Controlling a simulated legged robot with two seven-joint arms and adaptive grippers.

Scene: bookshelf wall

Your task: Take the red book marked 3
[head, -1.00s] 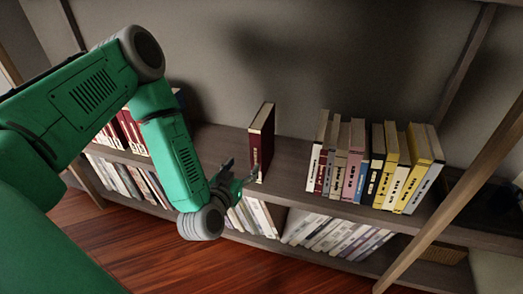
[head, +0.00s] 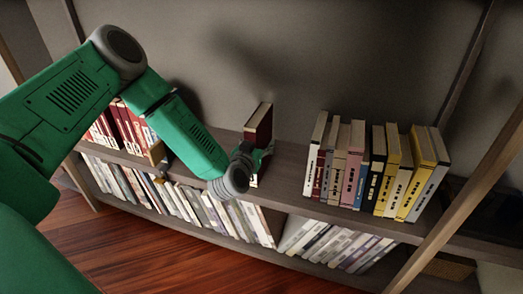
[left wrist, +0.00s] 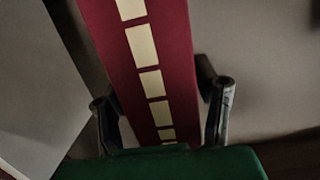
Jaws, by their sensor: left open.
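A dark red book (head: 258,127) stands upright and alone on the upper shelf board, its lower part hidden behind my left arm and gripper in the head view. In the left wrist view the red book (left wrist: 177,55) has cream blocks along its spine; no 3 can be read. My left gripper (left wrist: 162,112) is open, with one finger on each side of the spine. A gap shows on the left, and the right finger is close to the book. My left gripper (head: 261,158) also shows in the head view in front of the book. My right gripper is out of view.
Several mixed books (head: 360,165) stand in a row to the right on the same shelf board (head: 290,165). Several red books (head: 122,128) stand at the left, partly behind my arm. Pale books (head: 240,217) fill the lower shelf. Bare shelf lies right of the lone book.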

